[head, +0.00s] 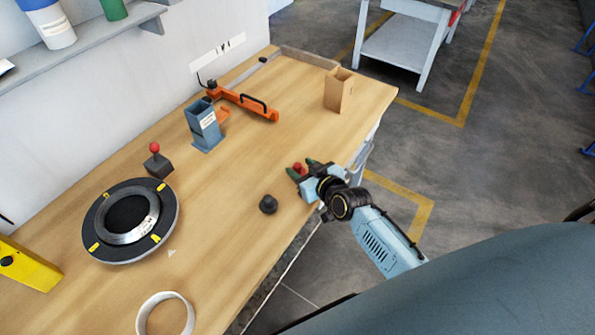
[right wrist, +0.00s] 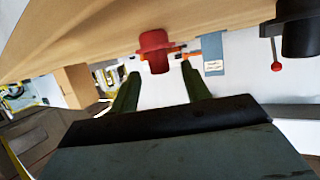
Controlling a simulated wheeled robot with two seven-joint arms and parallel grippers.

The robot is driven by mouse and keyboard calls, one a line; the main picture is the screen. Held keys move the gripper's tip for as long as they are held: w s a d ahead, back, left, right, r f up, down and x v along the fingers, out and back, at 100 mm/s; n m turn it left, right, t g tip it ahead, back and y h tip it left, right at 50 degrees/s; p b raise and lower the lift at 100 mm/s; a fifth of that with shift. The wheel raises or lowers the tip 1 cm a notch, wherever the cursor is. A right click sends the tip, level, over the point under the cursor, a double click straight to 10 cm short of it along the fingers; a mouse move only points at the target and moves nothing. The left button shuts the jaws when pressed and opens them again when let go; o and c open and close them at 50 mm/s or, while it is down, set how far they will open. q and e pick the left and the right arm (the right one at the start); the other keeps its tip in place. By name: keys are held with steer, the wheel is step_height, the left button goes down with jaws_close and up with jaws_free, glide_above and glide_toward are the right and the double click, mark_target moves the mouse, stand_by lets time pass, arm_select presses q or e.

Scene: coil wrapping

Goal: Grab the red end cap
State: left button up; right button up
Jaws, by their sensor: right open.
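The red end cap (head: 298,168) stands on the wooden table near its front edge in the head view, partly hidden by my right gripper. My right gripper (head: 303,168) is open, with its two green fingers at the cap. In the right wrist view the red end cap (right wrist: 155,50) shows ahead, between the tips of the open right gripper (right wrist: 158,70). I cannot tell whether the fingers touch it. My left gripper is not in view.
A black cap (head: 268,204) stands left of my right gripper. A cardboard box (head: 339,90), blue holder (head: 203,125), orange tool (head: 243,101), round black turntable (head: 100,222) and white ring (head: 165,297) are on the table (head: 225,215). The table's middle is clear.

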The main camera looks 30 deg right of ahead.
steer(key=shift+x, duration=1.3)
steer(key=shift+c, duration=0.4)
jaws_close()
